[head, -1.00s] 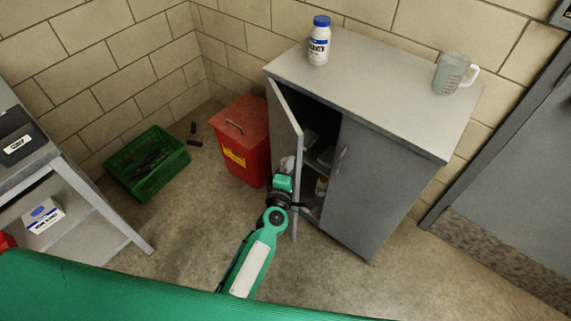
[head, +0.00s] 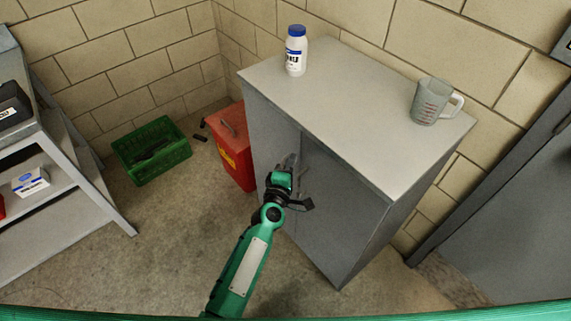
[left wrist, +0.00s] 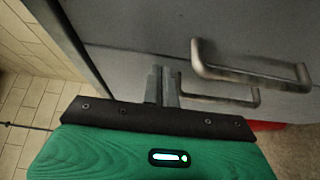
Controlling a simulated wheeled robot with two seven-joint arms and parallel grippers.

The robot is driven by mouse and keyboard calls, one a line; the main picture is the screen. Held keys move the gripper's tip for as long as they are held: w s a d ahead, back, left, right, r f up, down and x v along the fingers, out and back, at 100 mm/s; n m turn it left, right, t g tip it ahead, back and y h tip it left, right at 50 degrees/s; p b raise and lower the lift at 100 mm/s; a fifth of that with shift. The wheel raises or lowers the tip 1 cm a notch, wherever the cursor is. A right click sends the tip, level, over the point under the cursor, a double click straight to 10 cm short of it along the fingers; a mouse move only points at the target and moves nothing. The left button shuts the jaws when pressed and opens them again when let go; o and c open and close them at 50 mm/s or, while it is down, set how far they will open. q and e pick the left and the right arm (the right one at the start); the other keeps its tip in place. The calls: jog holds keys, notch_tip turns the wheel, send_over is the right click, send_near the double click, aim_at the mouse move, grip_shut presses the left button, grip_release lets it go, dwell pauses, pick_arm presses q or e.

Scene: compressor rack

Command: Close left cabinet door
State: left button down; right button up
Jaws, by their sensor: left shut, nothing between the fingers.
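The grey cabinet (head: 345,190) stands against the wall, its two front doors facing me. The left door (head: 268,125) lies flush or nearly flush with the right door (head: 325,205); no interior shows. My left gripper (head: 288,165) is in front of the doors near the seam, covering part of the left door. In the left wrist view its fingers (left wrist: 162,85) are together and empty, close to the door faces. Two bar handles show there, a nearer one (left wrist: 250,72) and one partly behind the fingers (left wrist: 225,97). My right gripper is out of view.
A white bottle with a blue cap (head: 296,52) and a measuring jug (head: 433,102) stand on the cabinet top. A red bin (head: 232,150) is left of the cabinet, with a green crate (head: 150,155) beyond. A shelf unit (head: 60,170) is at far left. Floor between is clear.

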pick_arm(q)
jog(key=shift+w+d, duration=0.1)
jog(key=shift+d, duration=0.05)
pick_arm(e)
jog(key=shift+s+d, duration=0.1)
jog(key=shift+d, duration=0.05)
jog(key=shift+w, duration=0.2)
pick_arm(q)
jog(key=shift+s+a, duration=0.2)
jog(key=shift+s, duration=0.35)
jog(key=v, duration=1.2)
jog(key=shift+s+b, duration=0.3)
jog(key=shift+s, duration=0.05)
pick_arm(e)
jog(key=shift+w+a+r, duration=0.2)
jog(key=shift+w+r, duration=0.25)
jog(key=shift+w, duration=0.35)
pick_arm(q)
jog(key=shift+r, duration=0.1)
